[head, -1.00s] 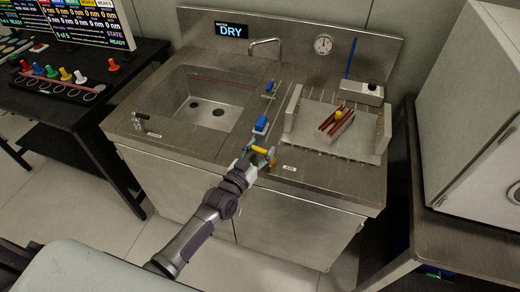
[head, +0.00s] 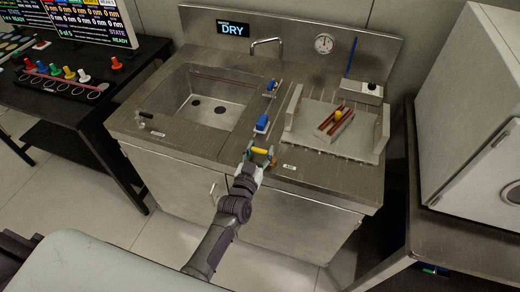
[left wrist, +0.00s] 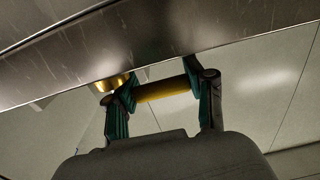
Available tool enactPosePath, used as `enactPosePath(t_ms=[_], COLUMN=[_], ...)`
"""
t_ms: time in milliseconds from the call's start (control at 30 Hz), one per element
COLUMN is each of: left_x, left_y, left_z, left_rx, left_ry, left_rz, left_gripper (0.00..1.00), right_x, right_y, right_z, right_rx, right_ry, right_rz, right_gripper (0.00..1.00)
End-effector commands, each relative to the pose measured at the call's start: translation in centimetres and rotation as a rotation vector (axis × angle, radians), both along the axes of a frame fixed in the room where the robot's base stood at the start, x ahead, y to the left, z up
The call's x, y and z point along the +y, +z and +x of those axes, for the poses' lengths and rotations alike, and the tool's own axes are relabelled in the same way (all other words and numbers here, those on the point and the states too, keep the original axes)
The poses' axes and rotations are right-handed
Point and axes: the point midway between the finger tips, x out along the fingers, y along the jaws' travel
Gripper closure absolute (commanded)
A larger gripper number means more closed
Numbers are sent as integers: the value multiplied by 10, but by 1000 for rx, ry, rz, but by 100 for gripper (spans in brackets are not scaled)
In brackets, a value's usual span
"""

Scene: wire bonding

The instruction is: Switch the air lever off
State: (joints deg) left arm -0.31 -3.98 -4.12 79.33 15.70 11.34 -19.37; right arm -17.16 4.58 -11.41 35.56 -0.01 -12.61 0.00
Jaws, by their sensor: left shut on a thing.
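The air lever has a yellow handle (head: 261,150) at the front edge of the steel counter, left of a small white label (head: 289,167). My left gripper (head: 258,156) reaches it from below and in front, shut on the handle. In the left wrist view, the yellow handle (left wrist: 163,88) lies crosswise between the two green-padded fingers of my left gripper (left wrist: 163,90). A brass fitting (left wrist: 110,83) shows beside the left finger, under the counter edge. The fingers partly hide the lever's base. My right gripper is out of view.
Two blue-handled valves (head: 262,123) (head: 271,86) stand behind the lever. A sink (head: 200,100) is on the left, and a tray (head: 372,143) with a red-edged holder (head: 335,124) on the right. A sign (head: 233,29) reads DRY.

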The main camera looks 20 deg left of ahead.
Motion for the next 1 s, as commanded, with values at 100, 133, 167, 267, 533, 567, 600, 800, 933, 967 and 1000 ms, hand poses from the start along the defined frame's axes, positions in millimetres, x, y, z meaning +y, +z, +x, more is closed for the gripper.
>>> enactPosePath(t_ms=[100, 133, 167, 267, 533, 567, 600, 800, 933, 967, 1000], left_x=[0, 0, 0, 0, 0, 0, 0, 1, 2, 2, 2], left_y=[0, 0, 0, 0, -1, -1, -1, -2, -2, -1, -1], left_z=[0, 0, 0, 0, -4, -6, -11, -51, -79, -84, -92], left_rx=[-1, -1, 0, 0, 1, 1, 1, 4, 4, 3, 4], left_ry=[0, 0, 0, 0, -1, -1, -1, -1, -1, -1, -1], left_rz=[0, 0, 0, 1, 1, 1, 1, 2, 2, 1, 1], left_gripper=[29, 24, 20, 20, 20, 20, 20, 20, 20, 20, 20], right_x=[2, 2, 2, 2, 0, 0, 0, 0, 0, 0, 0], right_y=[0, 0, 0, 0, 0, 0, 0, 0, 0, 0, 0], right_z=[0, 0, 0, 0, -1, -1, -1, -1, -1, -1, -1], right_rx=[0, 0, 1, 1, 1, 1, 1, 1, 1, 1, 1], right_ry=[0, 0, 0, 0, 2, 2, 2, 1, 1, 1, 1], right_rz=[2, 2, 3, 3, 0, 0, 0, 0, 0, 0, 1], right_gripper=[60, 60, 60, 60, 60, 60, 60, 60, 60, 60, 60])
